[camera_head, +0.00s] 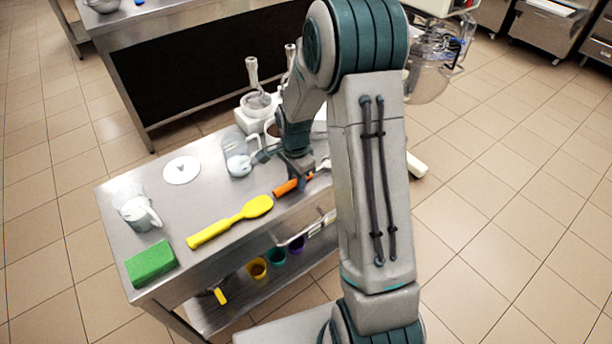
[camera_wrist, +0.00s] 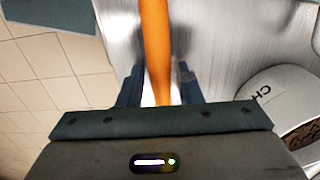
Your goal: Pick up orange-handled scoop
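The orange-handled scoop lies on the steel table, with its orange handle (camera_head: 286,187) near the front edge and its pale head (camera_head: 325,164) to the right, partly hidden by my arm. My gripper (camera_head: 299,180) is down at the handle, pointing at the tabletop. In the wrist view the orange handle (camera_wrist: 156,50) runs between the two fingers of my gripper (camera_wrist: 158,88). A finger stands on each side, with narrow gaps beside the handle, so the gripper looks open around it.
Clear jugs (camera_head: 135,208) (camera_head: 238,156), a white disc (camera_head: 182,170) and a white juicer-like device (camera_head: 258,103) stand behind. Coloured cups (camera_head: 257,268) are on the shelf below.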

